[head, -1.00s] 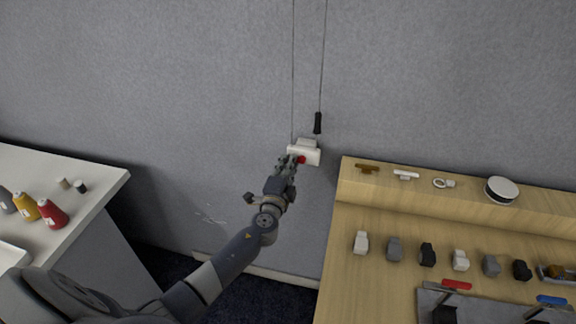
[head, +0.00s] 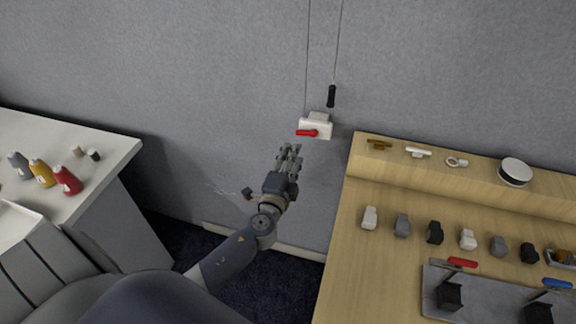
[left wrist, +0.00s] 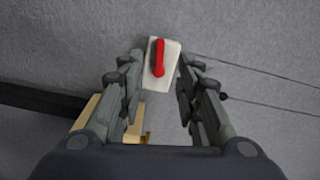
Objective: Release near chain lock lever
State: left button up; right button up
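The chain lock is a white box (head: 318,124) on the grey wall, with cords running up from it. Its red lever (head: 307,133) lies across the lower left of the box. In the left wrist view the white box (left wrist: 165,78) and the red lever (left wrist: 158,58) show ahead, between and beyond the fingertips. My left gripper (head: 289,152) is just below and left of the box, apart from the lever. In the left wrist view its fingers (left wrist: 157,82) are spread wide with nothing between them. My right gripper is not seen.
A black cord handle (head: 331,96) hangs above the box. A wooden table (head: 350,250) with several small blocks stands at right. A white table (head: 100,150) with bottles (head: 67,180) stands at left.

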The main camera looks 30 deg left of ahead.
pick_arm(q)
jog(key=shift+v, duration=1.7)
jog(key=s+f+n+g+h, duration=0.1)
jog(key=s+f+g, duration=0.3)
jog(key=f, duration=0.7)
jog(key=s+d+f+n+g, duration=0.15)
jog(key=s+f, duration=0.35)
jog(key=f, duration=0.7)
jog(key=s+f+n+g+h, duration=0.1)
jog(key=s+f+n+g, duration=0.3)
jog(key=f, duration=0.7)
jog(key=s+d+f+n+g+h, duration=0.1)
jog(key=s+d+f+g, duration=0.1)
jog(key=s+f, duration=0.4)
jog(key=s+d+f+n+g, duration=0.1)
jog(key=s+f, duration=0.5)
jog(key=s, duration=1)
jog(key=s+d+f+n+g+h+b, duration=0.1)
jog(key=s+f+g, duration=0.3)
jog(key=s, duration=0.7)
notch_tip(320, 180, down, 3)
jog(key=shift+s+d+r+n+h, duration=0.2)
jog(key=shift+s+d+n+h, duration=0.15)
jog(key=shift+d+n, duration=0.4)
